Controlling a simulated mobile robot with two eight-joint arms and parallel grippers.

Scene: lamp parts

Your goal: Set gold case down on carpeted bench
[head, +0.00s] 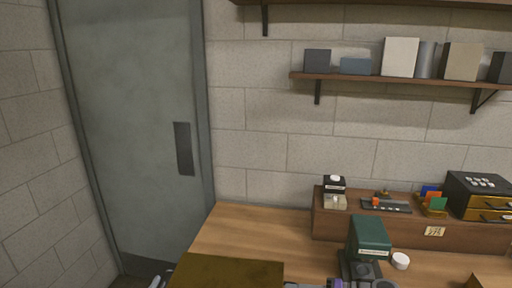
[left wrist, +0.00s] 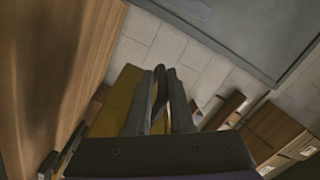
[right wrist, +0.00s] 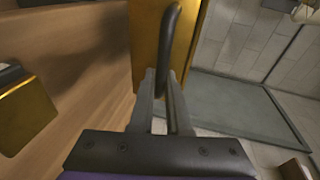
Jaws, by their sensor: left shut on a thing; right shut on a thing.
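The gold case (head: 225,273) shows at the bottom of the head view as a dull gold top, its lower part cut off by the frame. In the left wrist view, the case (left wrist: 118,98) is behind my left gripper (left wrist: 161,90), which is shut on a dark handle at its side. In the right wrist view, my right gripper (right wrist: 166,85) is shut on another dark curved handle (right wrist: 171,45) against the gold panel of the case (right wrist: 145,40). The case is held between both grippers. The carpeted bench is not visible in any view.
A wooden table (head: 235,228) lies behind the case, with a green device (head: 371,238), a white cap (head: 400,261) and a wooden riser (head: 360,226) holding small items. A grey door (head: 135,120) is at left. A gold block (right wrist: 25,112) lies on the wood in the right wrist view.

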